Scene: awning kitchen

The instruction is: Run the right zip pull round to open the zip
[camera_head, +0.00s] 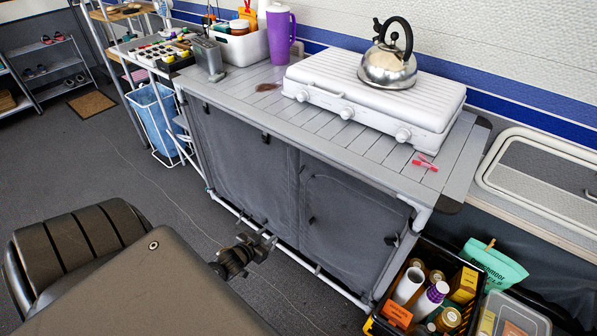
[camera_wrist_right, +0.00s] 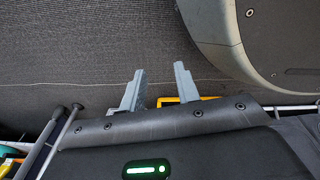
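The grey fabric cabinet front has a left panel (camera_head: 240,165) and a right panel (camera_head: 345,225), both looking closed. Small dark tabs show on the right panel, one near its left seam (camera_head: 311,219) and one near its right edge (camera_head: 391,240). I cannot tell which is the zip pull. My left gripper (camera_head: 264,238) is low in front of the cabinet, near the bottom rail; its finger gap is too small to tell. My right gripper (camera_wrist_right: 160,67) shows in the right wrist view with its grey fingers apart and only floor between them.
The worktop (camera_head: 330,135) carries a white stove (camera_head: 340,85) with a kettle (camera_head: 388,62), a purple mug (camera_head: 279,35) and a red clip (camera_head: 425,163). A black crate (camera_head: 375,325) of jars stands at the cabinet's right.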

